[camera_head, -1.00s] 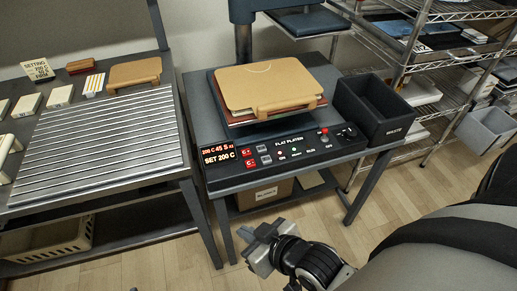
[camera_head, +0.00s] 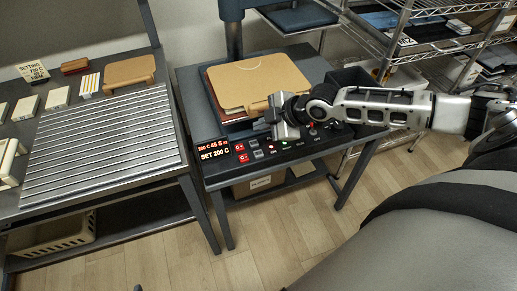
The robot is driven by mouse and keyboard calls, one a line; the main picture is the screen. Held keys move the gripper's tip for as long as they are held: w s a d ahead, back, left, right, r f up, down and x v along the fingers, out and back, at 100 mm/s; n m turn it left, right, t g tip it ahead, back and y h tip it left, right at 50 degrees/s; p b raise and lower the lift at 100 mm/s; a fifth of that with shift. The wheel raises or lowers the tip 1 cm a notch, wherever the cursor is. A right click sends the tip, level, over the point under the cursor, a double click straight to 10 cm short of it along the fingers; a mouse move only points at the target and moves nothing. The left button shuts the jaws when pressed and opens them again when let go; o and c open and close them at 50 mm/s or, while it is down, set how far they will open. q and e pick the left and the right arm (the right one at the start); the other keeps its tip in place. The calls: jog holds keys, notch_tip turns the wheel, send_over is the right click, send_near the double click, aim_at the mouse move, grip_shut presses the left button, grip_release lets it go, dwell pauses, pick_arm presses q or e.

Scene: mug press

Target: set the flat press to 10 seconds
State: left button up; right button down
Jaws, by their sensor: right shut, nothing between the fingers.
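The flat press has a black control panel (camera_head: 277,158) along its front. Its display (camera_head: 213,149) reads about "200 C 45 S" on top, the last characters unclear, and "SET 200 C" below. Two red buttons (camera_head: 241,152) sit right of the display, with two dark grey buttons (camera_head: 257,149) beside them. Small lit indicators lie further right. My right gripper (camera_head: 261,127) is shut and empty, above the back edge of the panel, just up and right of the grey buttons. It hides the panel's title and part of the right-hand controls. My left gripper is out of view.
A tan board (camera_head: 255,82) lies on the press bed behind my gripper. A black waste bin (camera_head: 350,78) is partly hidden by my right arm. Wire shelves (camera_head: 440,50) stand at the right.

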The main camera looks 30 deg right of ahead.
aim_at(262, 154)
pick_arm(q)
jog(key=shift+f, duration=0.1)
pick_arm(e)
jog(key=shift+d+r, duration=0.1)
jog(key=shift+d, duration=0.1)
